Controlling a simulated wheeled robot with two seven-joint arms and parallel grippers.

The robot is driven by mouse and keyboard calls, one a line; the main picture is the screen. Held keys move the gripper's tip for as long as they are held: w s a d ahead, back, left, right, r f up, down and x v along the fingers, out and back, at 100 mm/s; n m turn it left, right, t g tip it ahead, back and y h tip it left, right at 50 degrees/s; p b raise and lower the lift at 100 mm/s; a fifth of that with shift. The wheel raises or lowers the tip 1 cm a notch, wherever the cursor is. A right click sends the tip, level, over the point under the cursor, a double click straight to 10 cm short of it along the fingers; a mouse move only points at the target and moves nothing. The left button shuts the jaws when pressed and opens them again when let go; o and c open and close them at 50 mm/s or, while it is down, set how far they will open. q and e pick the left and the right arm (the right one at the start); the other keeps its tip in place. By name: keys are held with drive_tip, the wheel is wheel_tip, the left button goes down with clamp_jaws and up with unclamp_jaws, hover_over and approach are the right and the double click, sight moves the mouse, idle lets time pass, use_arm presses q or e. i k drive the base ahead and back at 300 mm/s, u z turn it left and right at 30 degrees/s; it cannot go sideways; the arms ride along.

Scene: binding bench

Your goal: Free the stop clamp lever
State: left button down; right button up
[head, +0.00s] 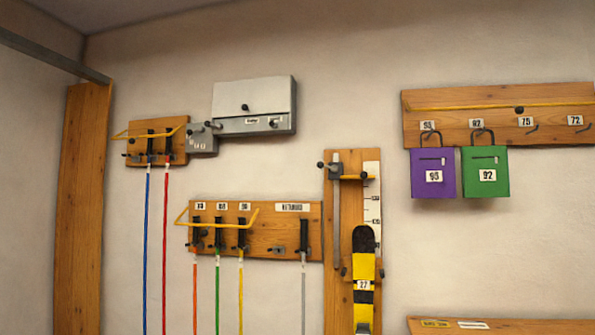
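A vertical wooden board (340,290) stands right of centre in the head view. I cannot tell which of these is the stop clamp lever. A yellow and black ski (363,285) labelled 27 stands upright against the board, below the crosspiece and apart from it. Neither of my grippers is in view.
Left of the board, a wooden rack (262,246) with a yellow bar (222,226) holds several coloured poles. A smaller rack (140,158) holds a blue and a red pole. A grey box (254,90) hangs above. Purple (433,160) and green (485,160) bags hang at right.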

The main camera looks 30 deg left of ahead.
sight(333, 169)
drive_tip(key=u, duration=1.15)
drive_tip(key=i, duration=1.1)
drive_tip(key=u, duration=0.4)
drive_tip(key=i, duration=1)
drive_tip(key=z, duration=1.2)
drive_tip(key=i, duration=0.4)
drive_tip(key=z, duration=0.45)
